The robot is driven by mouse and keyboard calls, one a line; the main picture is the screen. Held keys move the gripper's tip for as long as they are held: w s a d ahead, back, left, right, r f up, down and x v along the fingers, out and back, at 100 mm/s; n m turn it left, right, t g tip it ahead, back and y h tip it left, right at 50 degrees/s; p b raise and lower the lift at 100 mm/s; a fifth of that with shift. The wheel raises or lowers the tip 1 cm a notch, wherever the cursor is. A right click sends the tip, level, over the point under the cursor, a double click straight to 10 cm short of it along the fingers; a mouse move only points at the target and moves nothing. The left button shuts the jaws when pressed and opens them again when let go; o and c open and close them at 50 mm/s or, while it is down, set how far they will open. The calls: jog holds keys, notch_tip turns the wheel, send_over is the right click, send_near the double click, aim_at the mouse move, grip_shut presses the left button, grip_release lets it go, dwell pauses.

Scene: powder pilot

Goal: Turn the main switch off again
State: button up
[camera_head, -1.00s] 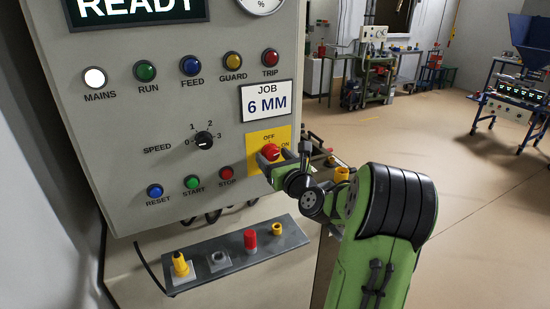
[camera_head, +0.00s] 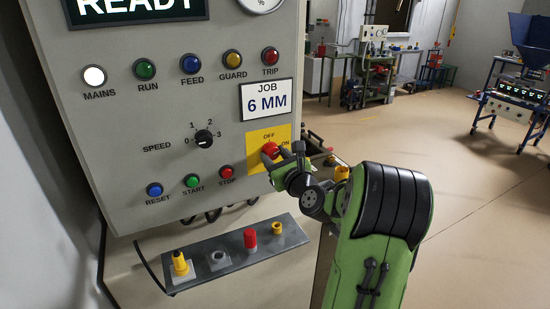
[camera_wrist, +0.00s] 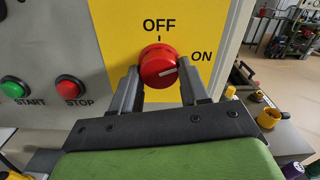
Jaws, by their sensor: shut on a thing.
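The main switch is a red round knob (camera_wrist: 158,66) on a yellow plate (camera_wrist: 112,40) marked OFF at the top and ON to the right. It also shows in the head view as a red knob (camera_head: 270,150) on the grey panel. In the wrist view the white pointer mark on the knob points right and slightly up, towards ON. My gripper (camera_wrist: 157,88) has one finger on each side of the knob and is shut on it. In the head view my gripper (camera_head: 281,159) partly covers the knob's lower right side.
The panel (camera_head: 120,130) carries a lit white MAINS lamp (camera_head: 94,77), a speed dial (camera_head: 204,140) and RESET, START and STOP buttons. A READY display (camera_head: 135,6) is at the top. A grey shelf (camera_head: 190,280) with several small parts juts out below. Open floor lies to the right.

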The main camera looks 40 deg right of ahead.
jog(key=n+b, duration=0.2)
jog(key=n, duration=0.4)
jog(key=shift+f, duration=0.1)
jog(key=n+b, duration=0.2)
jog(key=n, duration=0.2)
jog(key=shift+d+n+b, duration=0.1)
jog(key=shift+n+b, duration=1.05)
jog(key=shift+n, duration=0.55)
jog(key=shift+s+r, duration=0.1)
jog(key=shift+r, duration=0.1)
jog(key=o, duration=1)
jog(key=shift+o, duration=0.2)
jog(key=b+v, duration=0.2)
jog(key=v, duration=1.3)
jog(key=shift+s, duration=0.35)
